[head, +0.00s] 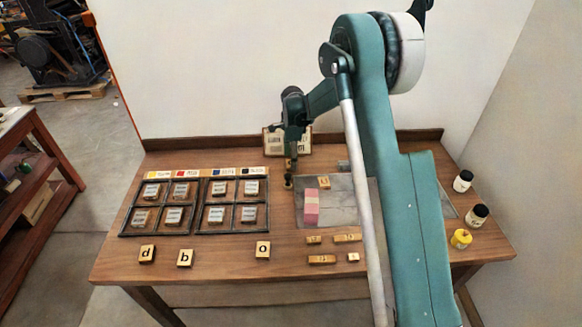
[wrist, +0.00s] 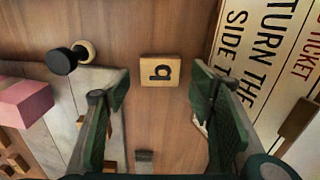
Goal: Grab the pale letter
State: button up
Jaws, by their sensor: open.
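A pale wooden letter block (wrist: 161,71) lies flat on the wooden table in the wrist view. Its dark letter reads like an "a" or "q" turned over. My gripper (wrist: 170,85) is open and empty, its two green fingers apart. The block shows beyond the gap between the fingertips, nearer the right one, and neither finger appears to touch it. In the head view my gripper (head: 291,158) hangs over the back of the table, and I cannot make out that block there. Pale blocks "d" (head: 147,254), "b" (head: 185,258) and "o" (head: 263,250) lie along the front.
A printed sign (wrist: 262,60) stands close to the right finger. A black-knobbed tool (wrist: 62,61) and a pink block (wrist: 24,101) are at left. The divided tray (head: 190,233) fills the table's left. Small wooden blocks (head: 321,260) and jars (head: 477,214) are at right.

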jog(key=shift+f, duration=1.15)
jog(key=shift+c, duration=0.5)
jog(key=c, duration=0.9)
